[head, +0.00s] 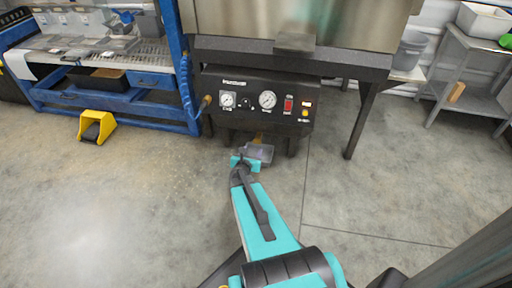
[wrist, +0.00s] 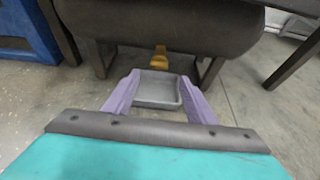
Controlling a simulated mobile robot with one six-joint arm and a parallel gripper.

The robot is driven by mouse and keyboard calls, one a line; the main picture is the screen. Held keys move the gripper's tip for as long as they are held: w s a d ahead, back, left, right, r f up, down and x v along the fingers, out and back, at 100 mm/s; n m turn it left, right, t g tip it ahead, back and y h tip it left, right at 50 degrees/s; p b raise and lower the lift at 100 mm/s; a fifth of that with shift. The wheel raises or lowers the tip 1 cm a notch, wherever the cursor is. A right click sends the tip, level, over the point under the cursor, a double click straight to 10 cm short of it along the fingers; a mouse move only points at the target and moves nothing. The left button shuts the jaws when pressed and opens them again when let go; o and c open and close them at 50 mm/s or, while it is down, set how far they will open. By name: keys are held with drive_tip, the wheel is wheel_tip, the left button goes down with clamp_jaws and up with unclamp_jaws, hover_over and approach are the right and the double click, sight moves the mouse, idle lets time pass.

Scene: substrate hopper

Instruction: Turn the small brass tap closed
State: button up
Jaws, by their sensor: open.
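The small brass tap (wrist: 159,60) hangs under the dark rounded tank (wrist: 160,22), ahead of my fingers in the wrist view. In the head view a little brass (head: 257,138) shows below the black control panel. A shallow grey tray (wrist: 157,104) is below the tap, seen between my fingers. My gripper (wrist: 160,78) has its two purple fingers spread apart, one on each side of the tray in the picture. In the head view my gripper (head: 246,162) is low in front of the panel, and the tray (head: 260,153) shows beside it. I cannot tell which way the tap's handle is turned.
The black control panel (head: 258,99) has gauges and a red switch. A brass fitting (head: 206,101) sticks out at its left. A blue bench (head: 150,110), a yellow pedal guard (head: 97,126) and a dark table leg (head: 362,120) stand around. The floor in front is clear.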

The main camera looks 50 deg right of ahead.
sight(257, 141)
drive_tip(key=shift+w+d+f, duration=0.1)
drive_tip(key=shift+d, duration=0.05)
idle(0.3)
drive_tip(key=shift+b+x, duration=1.75)
drive_tip(key=shift+x, duration=5.05)
drive_tip(key=c, duration=1)
